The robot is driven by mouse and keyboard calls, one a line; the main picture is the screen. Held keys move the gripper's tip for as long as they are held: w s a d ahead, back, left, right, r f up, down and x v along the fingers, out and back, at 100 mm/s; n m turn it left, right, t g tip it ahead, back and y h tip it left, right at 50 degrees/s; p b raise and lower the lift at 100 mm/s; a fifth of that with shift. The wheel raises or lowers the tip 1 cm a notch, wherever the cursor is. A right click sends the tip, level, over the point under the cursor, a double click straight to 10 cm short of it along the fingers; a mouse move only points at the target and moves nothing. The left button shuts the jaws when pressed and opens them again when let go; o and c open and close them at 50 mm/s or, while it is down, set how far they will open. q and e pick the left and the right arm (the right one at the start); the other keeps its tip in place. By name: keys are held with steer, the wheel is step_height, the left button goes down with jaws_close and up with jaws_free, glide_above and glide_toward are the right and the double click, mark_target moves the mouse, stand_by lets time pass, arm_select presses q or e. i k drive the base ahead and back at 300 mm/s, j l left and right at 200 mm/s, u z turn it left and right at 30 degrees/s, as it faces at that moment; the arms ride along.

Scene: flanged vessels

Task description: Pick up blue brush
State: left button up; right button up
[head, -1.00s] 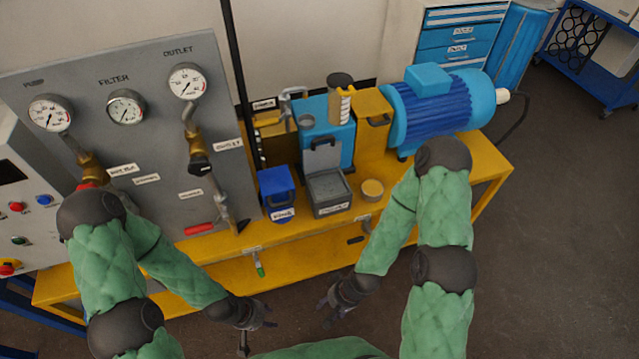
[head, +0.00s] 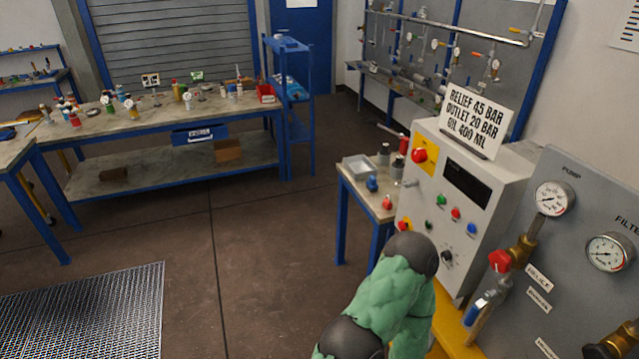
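I cannot make out a blue brush in the head view. A small blue object (head: 372,184) stands on the small side table, but it is too small to tell what it is.
A grey control box (head: 462,190) and gauge panel (head: 575,235) stand at the right. The side table (head: 352,187) is beside them. A long workbench (head: 160,124) with several small parts stands at the back left. The floor (head: 240,245) between is clear; a metal grate (head: 85,310) lies front left.

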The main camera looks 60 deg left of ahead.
mark_target(371, 185)
steer(key=u, duration=1.6)
steer(key=i+j+z, duration=0.15)
steer(key=i+j, duration=0.3)
steer(key=i+j+z, duration=0.15)
steer(key=i+j, duration=0.3)
steer(key=i+j+z, duration=0.15)
steer(key=i+j, duration=0.3)
steer(key=i+j+z, duration=0.15)
steer(key=i+j, duration=0.25)
steer(key=j, duration=0.3)
